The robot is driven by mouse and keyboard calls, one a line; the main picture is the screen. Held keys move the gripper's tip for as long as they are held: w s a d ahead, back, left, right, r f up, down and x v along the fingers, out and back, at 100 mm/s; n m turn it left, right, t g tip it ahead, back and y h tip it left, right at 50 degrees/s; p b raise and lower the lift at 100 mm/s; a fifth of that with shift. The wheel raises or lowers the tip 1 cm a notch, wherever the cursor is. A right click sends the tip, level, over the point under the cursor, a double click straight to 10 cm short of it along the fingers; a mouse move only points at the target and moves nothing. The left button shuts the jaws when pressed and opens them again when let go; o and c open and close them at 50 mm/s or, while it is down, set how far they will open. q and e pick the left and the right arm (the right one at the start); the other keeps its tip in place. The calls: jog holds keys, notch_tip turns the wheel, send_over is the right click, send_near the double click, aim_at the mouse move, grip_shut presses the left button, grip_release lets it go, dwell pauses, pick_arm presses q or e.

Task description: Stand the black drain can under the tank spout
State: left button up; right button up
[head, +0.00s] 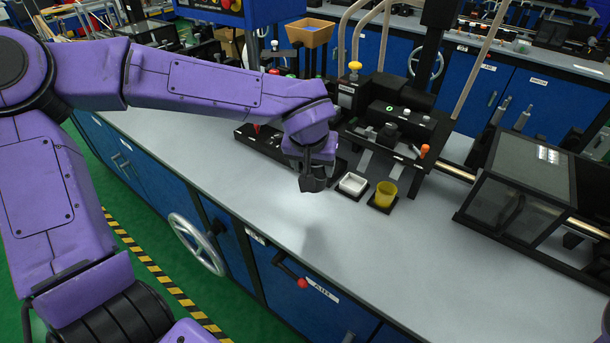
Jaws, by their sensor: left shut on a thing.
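My left gripper (312,182) hangs above the grey bench top, near its front edge and left of the small white tray. It points down and is shut on a small dark thing that looks like the black drain can. The dark fingers and the dark thing blend together, so its outline is hard to tell. A soft shadow lies on the bench below it. I cannot make out a tank spout for certain. My right gripper is not in view.
A dark, clear-lidded box (520,188) stands at right. The front bench top (400,250) is free. A red-knobbed lever (302,283) is on the bench front.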

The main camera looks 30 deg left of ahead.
pick_arm(q)
jog(key=a+x, duration=0.1)
jog(key=x, duration=0.6)
jog(key=a+x, duration=0.1)
jog(key=x, duration=0.3)
jog(key=shift+w+a+r, duration=0.15)
jog(key=shift+a+r, duration=0.05)
jog(key=shift+a, duration=0.15)
jog(key=shift+r, duration=0.1)
jog(key=o, duration=1.1)
jog(key=shift+c, duration=0.2)
